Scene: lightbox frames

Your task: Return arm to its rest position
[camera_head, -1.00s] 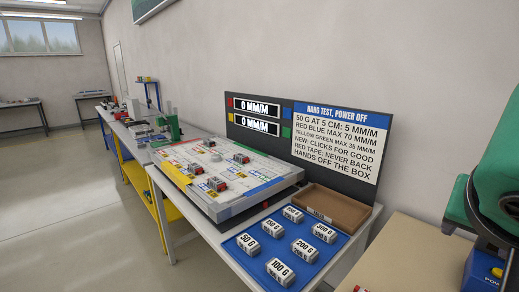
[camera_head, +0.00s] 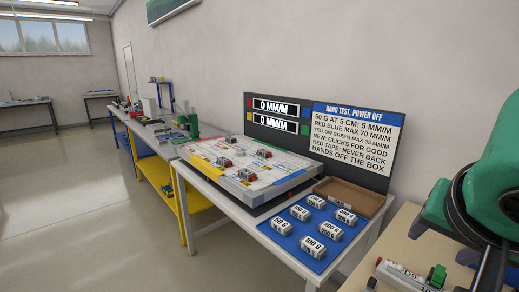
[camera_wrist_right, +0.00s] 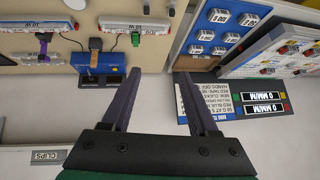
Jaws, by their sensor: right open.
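My right arm, green with dark joints, comes in at the right edge of the head view. My right gripper shows in the right wrist view (camera_wrist_right: 159,73), its two dark fingers apart with nothing between them. In the head view, the arm hangs above the tan bench at the lower right, and its fingers cannot be made out clearly. My left gripper is not in view.
A blue mat (camera_head: 289,243) holds several labelled weights, beside a brown tray (camera_head: 350,197). A white test board (camera_head: 220,182) lies behind. A dark sign panel (camera_head: 280,142) stands at the back. A strip with a green clip (camera_head: 437,277) lies on the tan bench (camera_head: 385,250). Floor at left is clear.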

